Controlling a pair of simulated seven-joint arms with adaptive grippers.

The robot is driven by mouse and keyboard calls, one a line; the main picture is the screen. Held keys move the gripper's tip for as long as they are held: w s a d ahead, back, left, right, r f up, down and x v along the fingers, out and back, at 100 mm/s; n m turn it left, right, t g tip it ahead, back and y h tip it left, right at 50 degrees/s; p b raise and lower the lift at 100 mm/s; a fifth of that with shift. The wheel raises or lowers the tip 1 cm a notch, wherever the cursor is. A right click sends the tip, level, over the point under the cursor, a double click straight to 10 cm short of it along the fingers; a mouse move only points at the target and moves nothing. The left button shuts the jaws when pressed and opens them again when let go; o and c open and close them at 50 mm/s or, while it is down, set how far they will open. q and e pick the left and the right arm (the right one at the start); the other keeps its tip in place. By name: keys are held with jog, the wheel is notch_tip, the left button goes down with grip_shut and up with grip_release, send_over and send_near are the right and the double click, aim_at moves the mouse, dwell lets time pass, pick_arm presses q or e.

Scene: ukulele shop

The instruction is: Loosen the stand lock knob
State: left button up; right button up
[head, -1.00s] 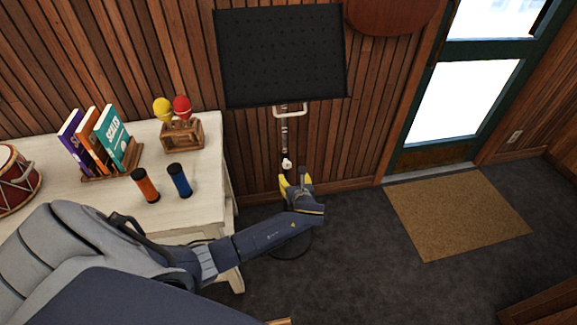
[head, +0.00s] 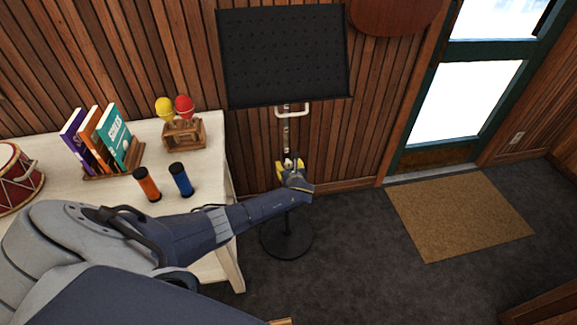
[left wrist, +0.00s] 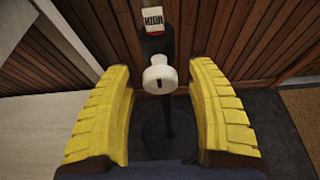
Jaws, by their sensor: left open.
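The stand is a music stand with a black perforated desk (head: 284,55), a thin pole and a round dark base (head: 287,236) on the floor. The white lock knob (left wrist: 160,76) shows in the left wrist view on the black pole, below a label whose lettering includes "HIGH" (left wrist: 154,15). It has a small dark mark on its face. My left gripper (head: 290,165) is at the pole at knob height. Its yellow fingers (left wrist: 165,105) are open, one on each side of the knob, with gaps and no contact visible. In the head view the gripper mostly covers the knob. My right gripper is out of view.
A white table (head: 90,200) on the left bears books (head: 96,140), maracas in a wooden holder (head: 184,132), orange and blue shakers (head: 180,180) and a drum (head: 15,178). A doormat (head: 460,213) lies before the door. The floor around the stand's base is clear.

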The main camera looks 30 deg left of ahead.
pick_arm(q)
jog(key=shift+w+a, duration=0.15)
jog(key=shift+w, duration=0.05)
dwell(0.3)
jog(key=shift+f, duration=0.1)
grip_shut()
